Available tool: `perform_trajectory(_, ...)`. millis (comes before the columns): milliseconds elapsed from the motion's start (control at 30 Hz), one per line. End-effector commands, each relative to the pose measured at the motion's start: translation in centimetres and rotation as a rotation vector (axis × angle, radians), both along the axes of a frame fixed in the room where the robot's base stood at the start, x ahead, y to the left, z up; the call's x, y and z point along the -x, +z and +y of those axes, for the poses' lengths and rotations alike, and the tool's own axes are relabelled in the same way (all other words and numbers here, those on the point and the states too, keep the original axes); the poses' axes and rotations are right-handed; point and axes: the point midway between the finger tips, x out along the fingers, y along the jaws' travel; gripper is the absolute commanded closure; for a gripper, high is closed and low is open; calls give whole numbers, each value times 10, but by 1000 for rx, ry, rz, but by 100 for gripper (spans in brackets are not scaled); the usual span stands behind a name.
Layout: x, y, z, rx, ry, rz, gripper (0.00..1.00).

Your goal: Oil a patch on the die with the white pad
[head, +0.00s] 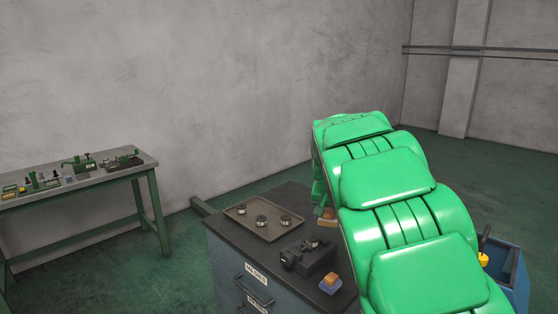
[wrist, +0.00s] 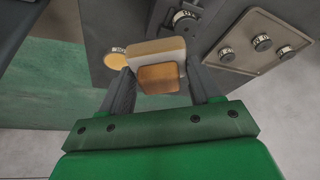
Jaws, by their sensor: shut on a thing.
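My gripper (wrist: 160,70) is shut on the white pad (wrist: 156,49), a cream block with an orange-brown grip, in the wrist view. In the head view my green arm hides most of the gripper; a small orange-brown block (head: 327,216) beside the arm looks like the held pad. A round metal die (head: 314,241) sits on a dark block fixture (head: 307,258) on the cabinet top. The die also shows in the wrist view (wrist: 185,20), beyond the pad and slightly right. I cannot see whether the pad touches anything.
A tray (head: 243,211) with three metal dies lies behind the fixture. A blue pad with an orange grip (head: 331,284) lies at the cabinet's front edge. A round yellow thing (wrist: 115,61) shows left of the pad. A workbench (head: 95,172) with tools stands at left.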

Motion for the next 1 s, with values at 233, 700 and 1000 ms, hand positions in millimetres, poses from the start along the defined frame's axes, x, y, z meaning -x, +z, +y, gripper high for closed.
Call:
perform_trajectory(233,-2,0,1,0,-28,-1,62)
perform_trajectory(700,-57,-11,16,-1,1,2,62)
perform_trajectory(1000,-76,-19,21,0,8,1,62)
